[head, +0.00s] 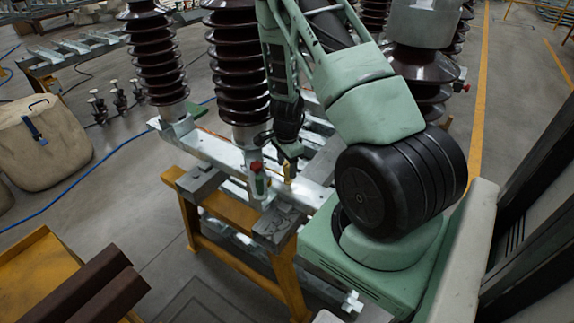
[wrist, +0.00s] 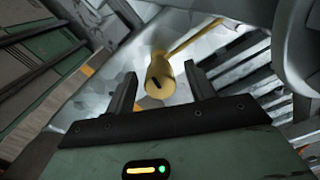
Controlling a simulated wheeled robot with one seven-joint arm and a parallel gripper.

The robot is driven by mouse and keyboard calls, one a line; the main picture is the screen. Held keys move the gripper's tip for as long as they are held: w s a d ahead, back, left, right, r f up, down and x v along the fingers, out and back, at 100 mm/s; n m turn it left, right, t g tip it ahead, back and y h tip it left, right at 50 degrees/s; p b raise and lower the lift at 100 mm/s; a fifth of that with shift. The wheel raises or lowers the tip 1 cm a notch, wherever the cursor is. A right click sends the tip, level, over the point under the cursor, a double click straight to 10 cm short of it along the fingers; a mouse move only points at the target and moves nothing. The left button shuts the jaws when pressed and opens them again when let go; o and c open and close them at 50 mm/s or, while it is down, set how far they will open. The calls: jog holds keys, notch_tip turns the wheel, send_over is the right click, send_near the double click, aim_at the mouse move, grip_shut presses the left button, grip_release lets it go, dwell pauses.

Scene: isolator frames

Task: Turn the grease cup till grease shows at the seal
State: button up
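A brass-coloured cup, which I take for the grease cup (wrist: 160,78), shows in the wrist view with a dark slot-like mark on its near face. A thin brass-coloured stem or lever runs from behind it to the upper right. In the head view the cup (head: 287,173) is a small yellow piece on the grey steel frame (head: 215,150). My gripper (wrist: 160,70) is open, with one finger on each side of the cup and visible gaps between. In the head view my gripper (head: 290,155) points down just above it. I cannot make out the seal or any grease.
Tall brown ribbed insulators (head: 238,75) rise behind on the frame. An orange trestle (head: 190,222) supports it. A beige bag (head: 40,145) and blue hose (head: 85,175) lie on the floor at left.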

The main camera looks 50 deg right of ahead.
dwell(0.4)
jog(key=n, duration=0.4)
jog(key=shift+s+n, duration=0.1)
jog(key=shift+n, duration=0.3)
jog(key=n, duration=0.4)
jog(key=shift+s+n, duration=0.1)
jog(key=shift+n, duration=0.2)
jog(key=n+p, duration=0.1)
jog(key=n, duration=0.4)
jog(key=shift+s+r+n, duration=0.1)
jog(key=shift+n, duration=0.2)
jog(key=n+p, duration=0.1)
jog(key=n, duration=0.4)
jog(key=shift+d+p, duration=0.15)
jog(key=shift+p, duration=0.15)
notch_tip(320, 180, up, 17)
jog(key=b, duration=0.2)
jog(key=s+a+r+n+b, duration=0.1)
jog(key=a+n+b, duration=0.1)
jog(key=a, duration=1.3)
jog(key=s+a+r+n+y+b, duration=0.1)
jog(key=a+n+b, duration=0.2)
jog(key=a, duration=1.2)
jog(key=shift+s+r+n, duration=0.15)
jog(key=shift+r+n, duration=0.15)
jog(key=shift+r, duration=0.05)
